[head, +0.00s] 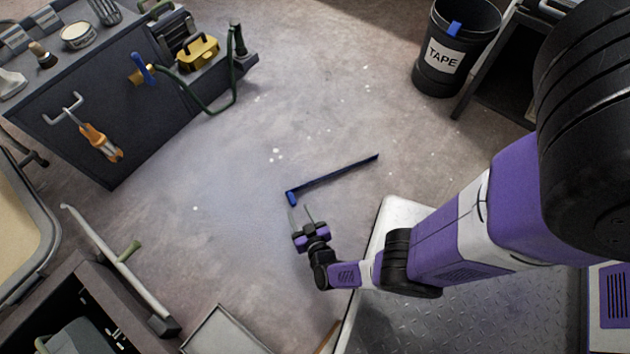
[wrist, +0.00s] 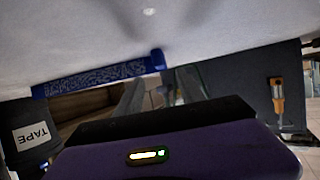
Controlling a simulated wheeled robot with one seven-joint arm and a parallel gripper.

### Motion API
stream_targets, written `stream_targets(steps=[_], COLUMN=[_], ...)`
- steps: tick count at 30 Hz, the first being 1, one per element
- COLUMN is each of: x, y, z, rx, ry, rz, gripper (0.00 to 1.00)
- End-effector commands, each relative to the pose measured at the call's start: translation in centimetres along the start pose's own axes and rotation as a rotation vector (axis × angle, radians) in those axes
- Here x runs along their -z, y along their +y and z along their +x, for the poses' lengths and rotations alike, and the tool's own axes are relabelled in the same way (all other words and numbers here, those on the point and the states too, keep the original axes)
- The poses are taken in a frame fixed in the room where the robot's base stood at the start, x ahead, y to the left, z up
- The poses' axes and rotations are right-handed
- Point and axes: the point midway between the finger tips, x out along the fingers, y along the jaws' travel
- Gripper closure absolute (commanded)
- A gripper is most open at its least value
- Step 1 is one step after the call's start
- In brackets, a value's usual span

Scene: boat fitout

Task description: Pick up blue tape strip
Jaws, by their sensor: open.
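The blue tape strip (head: 335,179) lies on the grey floor in the middle of the head view, long and thin, with a brighter blue bent end (head: 292,197) at its left. My gripper (head: 300,212) is just below that left end in the picture, its two thin fingers apart and empty. In the wrist view, which is upside down, the tape strip (wrist: 100,75) runs across the left half, its bent end (wrist: 157,61) near my fingers (wrist: 158,88). I cannot tell whether the fingers touch it.
A black bin labelled TAPE (head: 446,82) stands at the back right, with a blue piece (head: 454,28) at its rim. A dark workbench (head: 110,130) with tools is at the left. A metal bar (head: 120,270) is at lower left. The floor around the strip is clear.

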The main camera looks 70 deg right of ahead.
Motion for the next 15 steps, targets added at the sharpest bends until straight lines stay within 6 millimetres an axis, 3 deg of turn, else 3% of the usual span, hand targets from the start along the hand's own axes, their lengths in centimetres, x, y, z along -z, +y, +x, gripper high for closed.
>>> stream_targets(steps=[15], x=[0.1], y=[0.1], z=[6.2], rx=[0.001], ry=[0.000], rz=[0.003], gripper=[0.55])
